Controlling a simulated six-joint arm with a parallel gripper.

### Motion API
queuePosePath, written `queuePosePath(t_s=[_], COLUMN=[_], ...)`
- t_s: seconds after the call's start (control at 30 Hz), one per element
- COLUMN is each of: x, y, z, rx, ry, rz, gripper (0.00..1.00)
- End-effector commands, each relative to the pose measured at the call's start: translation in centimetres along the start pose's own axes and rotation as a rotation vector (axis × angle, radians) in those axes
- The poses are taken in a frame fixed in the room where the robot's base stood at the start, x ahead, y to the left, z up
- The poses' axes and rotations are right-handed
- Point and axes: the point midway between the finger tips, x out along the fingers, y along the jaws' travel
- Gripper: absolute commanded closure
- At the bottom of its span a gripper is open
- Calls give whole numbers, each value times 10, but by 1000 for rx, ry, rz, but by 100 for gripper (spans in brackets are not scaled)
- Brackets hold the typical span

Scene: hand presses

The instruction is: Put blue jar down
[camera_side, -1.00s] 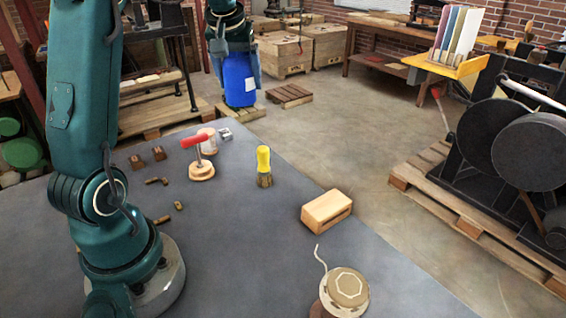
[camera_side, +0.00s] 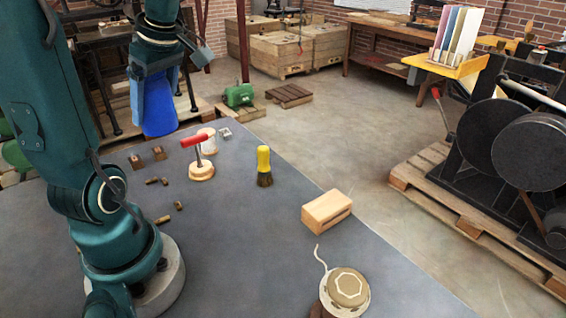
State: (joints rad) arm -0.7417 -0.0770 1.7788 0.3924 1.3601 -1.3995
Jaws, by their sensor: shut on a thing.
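The blue jar (camera_side: 158,106) is held in my gripper (camera_side: 157,75) at the upper left of the side view. My gripper points down and is shut on the jar's upper part, which is partly hidden by the fingers. The jar looks upright or slightly tilted. Its lower end shows against the far left edge of the grey table (camera_side: 240,225); I cannot tell whether it touches the table or hangs above it.
A yellow-handled brush (camera_side: 264,166), a wooden block (camera_side: 326,209) and a round wooden-topped item (camera_side: 346,290) stand further right. The table's middle is clear.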

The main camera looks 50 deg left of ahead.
Motion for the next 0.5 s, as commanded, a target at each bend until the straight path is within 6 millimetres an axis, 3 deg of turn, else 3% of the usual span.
queuePosePath(t_s=[0.37,0.5], x=[3,14], y=[-41,-39], z=[-10,-4], rx=[-276,-265], ry=[1,0], rz=[-109,-109], gripper=[100,100])
